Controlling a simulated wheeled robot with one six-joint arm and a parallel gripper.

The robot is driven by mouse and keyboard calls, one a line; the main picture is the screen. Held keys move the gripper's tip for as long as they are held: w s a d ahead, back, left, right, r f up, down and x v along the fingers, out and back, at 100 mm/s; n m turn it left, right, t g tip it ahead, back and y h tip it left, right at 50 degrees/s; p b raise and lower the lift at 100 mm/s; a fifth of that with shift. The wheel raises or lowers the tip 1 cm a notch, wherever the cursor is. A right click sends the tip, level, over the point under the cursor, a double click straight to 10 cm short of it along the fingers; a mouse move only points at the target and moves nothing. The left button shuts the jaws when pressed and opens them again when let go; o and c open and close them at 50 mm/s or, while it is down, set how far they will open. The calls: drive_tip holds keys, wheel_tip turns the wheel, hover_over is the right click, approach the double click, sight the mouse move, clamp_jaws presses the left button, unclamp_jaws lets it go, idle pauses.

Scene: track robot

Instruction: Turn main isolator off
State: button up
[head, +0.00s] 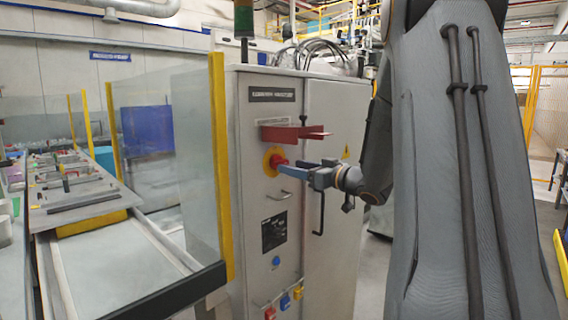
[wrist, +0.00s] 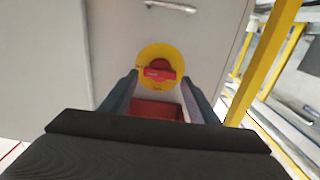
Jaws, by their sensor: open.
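The main isolator (head: 274,161) is a red rotary handle on a round yellow plate, on the front of a grey cabinet (head: 262,215). In the wrist view the isolator (wrist: 158,70) sits ahead of and between my fingertips, its red grip lying roughly level across the picture. My gripper (head: 287,168) is at the isolator from the right in the head view, its blue fingers pointing at the handle. In the wrist view my gripper (wrist: 160,82) is open, with one finger on each side of the handle. I cannot tell whether the fingers touch it.
A red shelf (head: 290,132) juts from the cabinet just above the isolator; it also shows in the wrist view (wrist: 157,109). A metal handle (head: 280,195) is below. A glass guard with a yellow post (head: 220,170) stands close on the left.

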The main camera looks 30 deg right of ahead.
sight(283, 163)
drive_tip(key=shift+p+x, duration=0.65)
drive_tip(key=shift+x, duration=1.9)
drive_tip(key=c, duration=0.7)
drive_tip(key=shift+c, duration=0.2)
drive_tip(key=n+b, duration=1.7)
drive_tip(key=b, duration=0.1)
drive_tip(key=shift+d+r+n, duration=0.1)
drive_tip(key=shift+d+n, duration=0.05)
drive_tip(key=shift+n, duration=0.25)
